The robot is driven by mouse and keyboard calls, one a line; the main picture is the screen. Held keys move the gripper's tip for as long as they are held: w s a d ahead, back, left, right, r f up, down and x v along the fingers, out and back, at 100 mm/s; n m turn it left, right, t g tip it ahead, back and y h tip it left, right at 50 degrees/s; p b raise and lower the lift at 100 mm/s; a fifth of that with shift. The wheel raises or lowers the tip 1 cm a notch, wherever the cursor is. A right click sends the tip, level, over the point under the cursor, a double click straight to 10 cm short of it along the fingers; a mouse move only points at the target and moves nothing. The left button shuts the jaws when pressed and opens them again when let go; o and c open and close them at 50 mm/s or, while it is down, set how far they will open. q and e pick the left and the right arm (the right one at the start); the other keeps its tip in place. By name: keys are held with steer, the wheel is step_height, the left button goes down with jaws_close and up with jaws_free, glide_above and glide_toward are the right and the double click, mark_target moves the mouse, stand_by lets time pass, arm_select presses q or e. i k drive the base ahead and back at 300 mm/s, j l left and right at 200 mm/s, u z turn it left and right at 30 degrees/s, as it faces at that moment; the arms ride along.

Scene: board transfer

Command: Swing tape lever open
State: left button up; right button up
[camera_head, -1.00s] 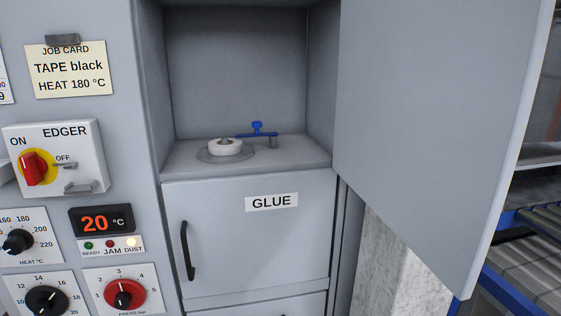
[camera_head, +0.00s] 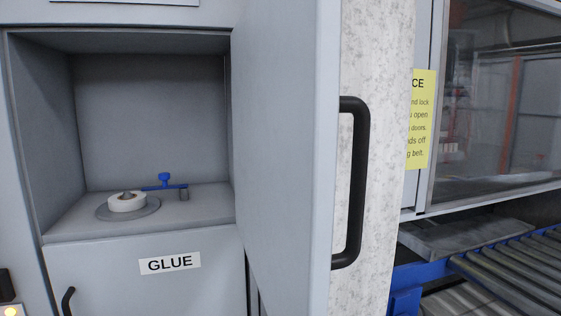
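The tape lever (camera_head: 165,184) is a blue bar with a blue knob standing on it. It lies inside the open cabinet compartment, behind and to the right of a white tape roll (camera_head: 127,202). The lever's left end reaches close to the roll; I cannot tell if it touches. Its right end is at a short grey post (camera_head: 184,193). The roll sits on a round grey plate (camera_head: 150,208) on the compartment floor. Neither of my grippers is in view.
The open cabinet door (camera_head: 285,150) with a black handle (camera_head: 351,180) stands right of the compartment. Below is a GLUE panel (camera_head: 200,285). A roller conveyor (camera_head: 510,270) with a blue frame and a window lie at the far right. The compartment's front is open.

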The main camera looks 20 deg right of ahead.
mark_target(164, 176)
steer(key=l+u, duration=0.3)
steer(key=l, duration=0.35)
steer(key=l+u, duration=0.25)
steer(key=l, duration=0.35)
steer(key=k+j, duration=0.4)
steer(key=i+j, duration=0.15)
steer(key=j, duration=0.75)
steer(key=i+j+z, duration=0.15)
steer(key=j, duration=0.75)
steer(key=i+j, duration=0.1)
steer(key=j, duration=0.8)
steer(key=i+j+z, duration=0.15)
steer(key=j, duration=0.75)
